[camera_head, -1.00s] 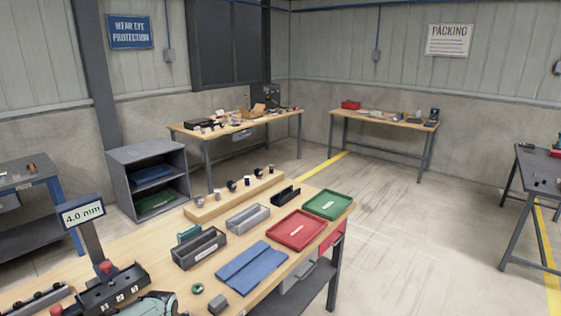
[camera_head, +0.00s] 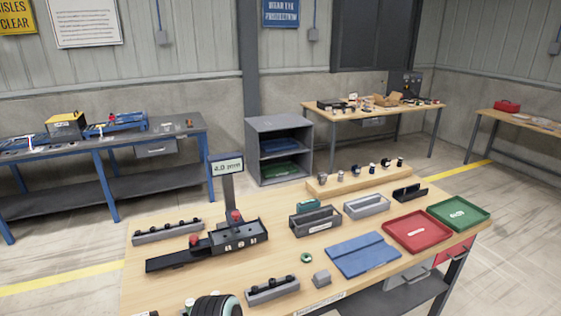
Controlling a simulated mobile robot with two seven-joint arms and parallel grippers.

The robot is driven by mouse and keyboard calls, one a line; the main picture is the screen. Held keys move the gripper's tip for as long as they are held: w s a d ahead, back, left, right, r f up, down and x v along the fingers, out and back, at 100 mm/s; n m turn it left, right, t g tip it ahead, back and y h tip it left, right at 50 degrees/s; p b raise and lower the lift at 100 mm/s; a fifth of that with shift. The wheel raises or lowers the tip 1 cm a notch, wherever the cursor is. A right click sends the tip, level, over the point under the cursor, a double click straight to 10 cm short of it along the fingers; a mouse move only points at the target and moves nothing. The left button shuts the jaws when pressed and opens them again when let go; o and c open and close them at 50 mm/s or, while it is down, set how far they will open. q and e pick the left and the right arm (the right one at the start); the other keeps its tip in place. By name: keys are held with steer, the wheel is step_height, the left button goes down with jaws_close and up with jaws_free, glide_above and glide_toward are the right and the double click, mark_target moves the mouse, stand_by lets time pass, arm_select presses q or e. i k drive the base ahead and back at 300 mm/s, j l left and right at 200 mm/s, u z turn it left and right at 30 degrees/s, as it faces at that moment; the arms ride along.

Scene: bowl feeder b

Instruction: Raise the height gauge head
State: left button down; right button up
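The height gauge stands on the left part of the wooden bench. Its display (camera_head: 227,167) sits on top of a dark upright post (camera_head: 229,190) and seems to read 4.0 mm. A long dark base (camera_head: 180,260) runs left from the post, with a dark tray-like block (camera_head: 238,238) at its right. One red knob (camera_head: 236,215) is by the post's foot and another red knob (camera_head: 194,240) is further left. I cannot make out the gauge head apart from these. Neither gripper's fingers show. A dark and green rounded part at the bottom edge looks like my own arm.
Slotted dark racks (camera_head: 167,231) (camera_head: 271,291) flank the gauge.

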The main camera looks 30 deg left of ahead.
mark_target(235, 219)
steer(key=u, duration=1.35)
steer(key=l, duration=0.35)
steer(key=u, duration=0.05)
